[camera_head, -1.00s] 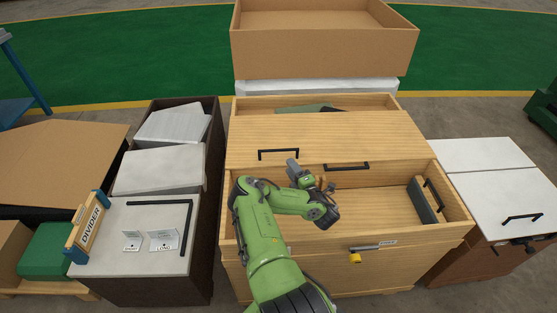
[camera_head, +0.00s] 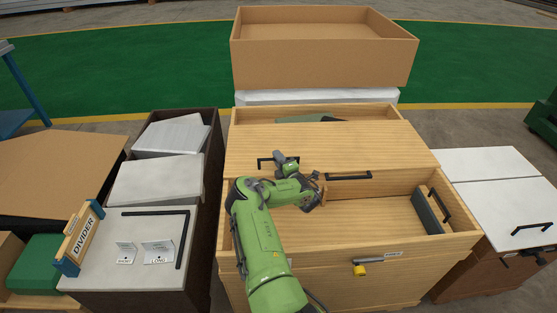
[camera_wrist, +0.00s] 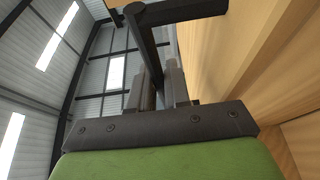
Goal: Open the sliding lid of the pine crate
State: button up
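The pine crate (camera_head: 440,262) stands at centre right. Its pale wooden lid (camera_head: 330,140) covers the middle, with an open front bay and a narrow open strip behind it. The lid carries a left black handle (camera_head: 264,163) and a right black handle (camera_head: 348,177). My gripper (camera_head: 283,159) is at the left handle and hides part of it. In the wrist view, a black handle bar (camera_wrist: 147,42) runs down between the two fingers of my gripper (camera_wrist: 160,84), beside the wood. The fingers are apart, but whether they press on the bar is unclear.
A yellow-tipped latch (camera_head: 361,269) is on the crate's front. A dark divider with a handle (camera_head: 431,215) stands in the bay's right end. A grey-topped box (camera_head: 120,225) flanks the left, a white-lidded box (camera_head: 505,200) the right. A cardboard box (camera_head: 325,62) stands behind.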

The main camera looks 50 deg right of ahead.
grip_shut()
jog(key=shift+w+d+b, duration=0.25)
jog(key=shift+b, duration=0.1)
jog(key=w+d+b, duration=0.2)
jog(key=d, duration=0.1)
jog(key=shift+w+f, duration=0.15)
jog(key=shift+w, duration=0.15)
jog(key=shift+w+d, duration=0.1)
jog(key=shift+d, duration=0.05)
jog(key=o, duration=0.6)
grip_release()
jog(key=shift+o, duration=0.2)
